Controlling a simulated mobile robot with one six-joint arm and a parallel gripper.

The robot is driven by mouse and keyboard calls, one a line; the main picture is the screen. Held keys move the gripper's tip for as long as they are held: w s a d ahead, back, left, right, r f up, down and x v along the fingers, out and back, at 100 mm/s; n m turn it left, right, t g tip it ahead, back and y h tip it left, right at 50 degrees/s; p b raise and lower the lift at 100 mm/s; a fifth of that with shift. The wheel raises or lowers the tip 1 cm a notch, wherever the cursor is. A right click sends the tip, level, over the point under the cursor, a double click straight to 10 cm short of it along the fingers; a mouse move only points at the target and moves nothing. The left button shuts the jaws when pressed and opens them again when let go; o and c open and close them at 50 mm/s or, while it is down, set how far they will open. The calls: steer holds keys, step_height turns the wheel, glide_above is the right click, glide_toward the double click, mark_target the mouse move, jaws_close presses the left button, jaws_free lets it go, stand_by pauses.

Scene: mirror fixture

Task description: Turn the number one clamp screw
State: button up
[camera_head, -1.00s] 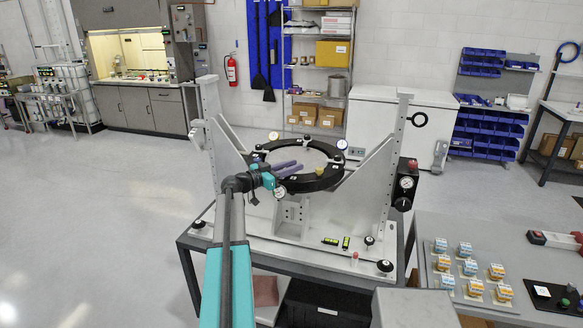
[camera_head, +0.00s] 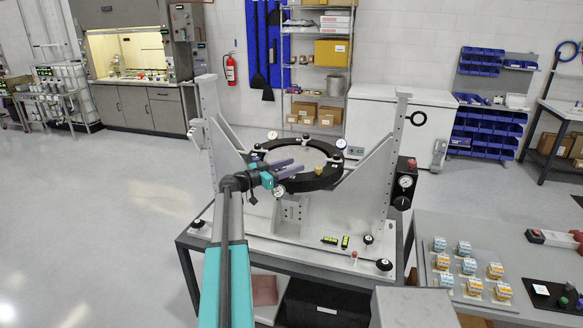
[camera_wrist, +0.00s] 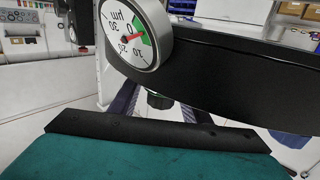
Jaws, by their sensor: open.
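The mirror fixture holds a black ring (camera_head: 318,181) between two grey uprights above a bench. My gripper (camera_head: 293,166) is at the ring's near left side, with its two purple fingers apart. In the wrist view, the fingers of my gripper (camera_wrist: 157,104) stand on either side of a dark knob with a green part (camera_wrist: 159,100), below the black ring's edge (camera_wrist: 230,75). The knob is partly hidden, and I cannot tell whether the fingers touch it. I can read no number one mark on any clamp screw.
A dial gauge (camera_wrist: 136,34) sits close above my fingers in the wrist view. Other gauges (camera_head: 341,144) sit around the ring. A black box with a gauge (camera_head: 405,182) is on the right upright. A side table (camera_head: 470,225) with several small boxes stands at right.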

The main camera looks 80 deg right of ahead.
steer(key=b+v, duration=0.5)
steer(key=v, duration=0.8)
steer(key=shift+w+a, duration=0.25)
steer(key=shift+w, duration=0.1)
